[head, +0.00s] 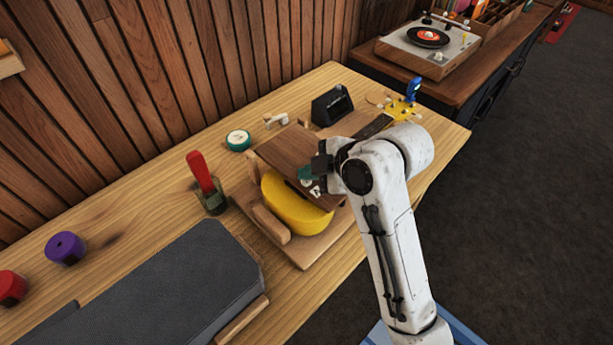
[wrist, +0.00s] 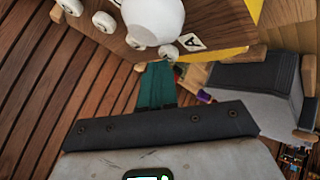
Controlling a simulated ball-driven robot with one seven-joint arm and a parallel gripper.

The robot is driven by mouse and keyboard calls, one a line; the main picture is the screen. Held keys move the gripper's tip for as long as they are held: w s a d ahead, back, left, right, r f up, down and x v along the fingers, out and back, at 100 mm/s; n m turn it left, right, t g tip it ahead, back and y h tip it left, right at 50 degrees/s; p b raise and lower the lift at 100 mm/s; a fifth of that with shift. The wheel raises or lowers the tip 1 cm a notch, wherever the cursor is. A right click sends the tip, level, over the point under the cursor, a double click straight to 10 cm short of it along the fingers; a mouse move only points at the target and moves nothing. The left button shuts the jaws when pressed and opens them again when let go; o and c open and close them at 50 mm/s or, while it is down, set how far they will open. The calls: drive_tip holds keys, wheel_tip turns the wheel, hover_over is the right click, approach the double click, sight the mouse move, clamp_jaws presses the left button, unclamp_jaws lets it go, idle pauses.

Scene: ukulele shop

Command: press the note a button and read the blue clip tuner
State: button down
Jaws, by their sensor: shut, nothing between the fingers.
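A brown wooden board (head: 288,150) lies over the yellow ukulele (head: 292,206) on the bench. In the wrist view the board (wrist: 115,45) carries small white round knobs (wrist: 103,22) and a white tile marked A (wrist: 190,42). A larger white rounded piece (wrist: 152,18) stands beside the tile. My gripper (head: 306,174) is at the board's near edge; its teal fingers (wrist: 157,66) are together and empty, their tips near the A tile. Contact cannot be told. The blue clip tuner (head: 412,88) is on the yellow headstock; its reading is not legible.
A black device (head: 332,105), a green-and-white round tin (head: 238,140) and a red-handled tool in a glass (head: 207,186) stand around the ukulele. A grey case (head: 175,285) fills the near left. A record player (head: 428,45) sits beyond.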

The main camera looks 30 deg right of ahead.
sight(310, 183)
idle(0.3)
drive_tip(key=shift+r+p, duration=0.95)
drive_tip(key=shift+p, duration=0.1)
wheel_tip(310, 183, up, 5)
drive_tip(key=p, duration=0.5)
idle(0.5)
